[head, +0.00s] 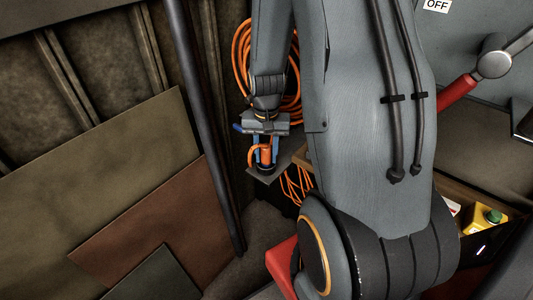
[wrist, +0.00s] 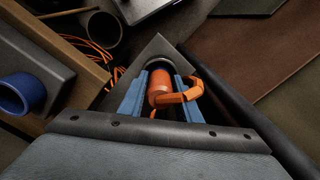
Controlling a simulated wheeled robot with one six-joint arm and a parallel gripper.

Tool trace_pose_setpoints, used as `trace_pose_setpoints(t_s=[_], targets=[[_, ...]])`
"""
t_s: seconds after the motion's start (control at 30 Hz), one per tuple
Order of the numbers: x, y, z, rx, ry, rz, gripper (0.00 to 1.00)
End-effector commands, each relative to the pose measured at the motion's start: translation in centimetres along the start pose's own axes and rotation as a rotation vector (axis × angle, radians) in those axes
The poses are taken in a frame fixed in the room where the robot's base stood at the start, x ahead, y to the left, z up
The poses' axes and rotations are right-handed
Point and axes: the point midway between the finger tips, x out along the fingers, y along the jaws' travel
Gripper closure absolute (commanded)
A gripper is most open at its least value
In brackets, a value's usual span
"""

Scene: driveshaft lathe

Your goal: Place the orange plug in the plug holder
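The orange plug (head: 265,155) is upright between the two blue fingers of my gripper (head: 266,158), and its orange loop handle sticks out to one side. In the wrist view the plug (wrist: 160,88) lies between the fingertips (wrist: 162,76), with its handle in front of the right finger. The fingers are close along both sides of it; I cannot tell whether they press on it. A dark round ring (wrist: 157,63), likely the plug holder, shows at the plug's lower end on a grey pointed plate (wrist: 157,45). Whether the plug is seated in it is hidden.
A coil of orange cable (head: 242,55) hangs on the wall behind my arm. A dark upright pole (head: 205,120) stands left of the gripper. A blue cup-like object (wrist: 22,94) and a dark tube (wrist: 98,33) are at left in the wrist view. Panels (head: 130,150) lean at left.

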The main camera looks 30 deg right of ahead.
Motion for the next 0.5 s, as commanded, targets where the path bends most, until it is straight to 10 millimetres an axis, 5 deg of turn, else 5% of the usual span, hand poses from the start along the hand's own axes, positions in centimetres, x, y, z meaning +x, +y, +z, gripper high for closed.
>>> trace_pose_setpoints(t_s=[0.5], targets=[[-0.81,-0.02,-0.04,0.000,0.001,0.000,0.55]])
